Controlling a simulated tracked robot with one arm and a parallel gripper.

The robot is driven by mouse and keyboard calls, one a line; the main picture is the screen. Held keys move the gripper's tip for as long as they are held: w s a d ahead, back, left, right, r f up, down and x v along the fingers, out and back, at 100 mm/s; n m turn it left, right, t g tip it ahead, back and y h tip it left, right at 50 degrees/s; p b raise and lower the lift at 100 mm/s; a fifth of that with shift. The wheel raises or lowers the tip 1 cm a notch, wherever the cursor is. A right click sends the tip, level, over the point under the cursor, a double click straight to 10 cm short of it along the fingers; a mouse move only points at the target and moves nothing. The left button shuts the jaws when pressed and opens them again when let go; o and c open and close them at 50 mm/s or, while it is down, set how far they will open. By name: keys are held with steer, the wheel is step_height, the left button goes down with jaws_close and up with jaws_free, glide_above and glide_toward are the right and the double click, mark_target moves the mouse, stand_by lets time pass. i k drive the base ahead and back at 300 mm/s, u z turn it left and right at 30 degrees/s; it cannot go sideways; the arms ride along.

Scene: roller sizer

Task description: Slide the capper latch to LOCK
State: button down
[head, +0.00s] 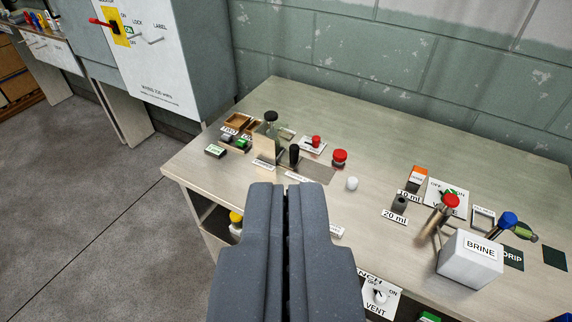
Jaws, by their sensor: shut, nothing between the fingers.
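A grey cabinet with a white front panel (165,75) stands at the upper left. The panel carries the words LOCK and LABEL, and a small silver handle (153,39) sits below them. A red lever (104,23) on a yellow plate (121,30) is at the panel's left. I cannot tell for certain which of these is the capper latch, and its position is not readable. My gripper (286,188) is shut and empty, in front of the bench at the lower middle, well to the right of and apart from the panel.
The bench (375,150) holds a white BRINE box (470,259), a red-topped valve (451,201), a white ball-like knob (352,183) and several small items at its left end. A green block wall is behind. Open grey floor (100,220) lies at left.

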mark_target(316, 138)
steer(key=u, duration=0.05)
steer(key=k, duration=1.45)
steer(key=u, duration=0.9)
steer(key=i, duration=2)
steer(key=z, duration=1.4)
